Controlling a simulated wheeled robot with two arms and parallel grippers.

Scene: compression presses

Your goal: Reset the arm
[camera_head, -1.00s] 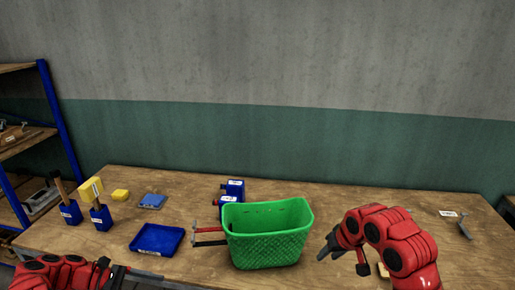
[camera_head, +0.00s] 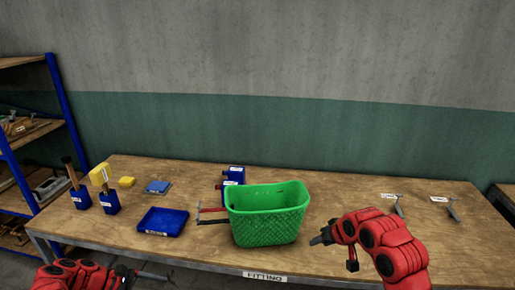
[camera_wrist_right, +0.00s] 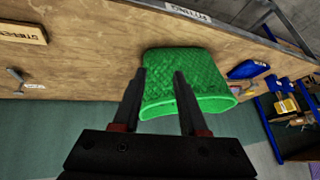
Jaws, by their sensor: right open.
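My right gripper (camera_head: 322,238) is open and empty, just right of the green basket (camera_head: 268,225) in the head view and apart from it. In the right wrist view its two fingers (camera_wrist_right: 160,73) stand apart with nothing between them, and the basket (camera_wrist_right: 195,70) shows beyond them. My left gripper (camera_head: 135,273) is at the lower left, in front of the table's front edge. Its jaws are too small and dark to read.
On the wooden table (camera_head: 330,262) are a blue tray (camera_head: 163,221), blue holders (camera_head: 110,203), a yellow block (camera_head: 127,182), a red-handled tool (camera_head: 212,210) beside the basket and two labelled metal tools (camera_head: 398,205) at right. A blue-framed shelf (camera_head: 66,125) stands left.

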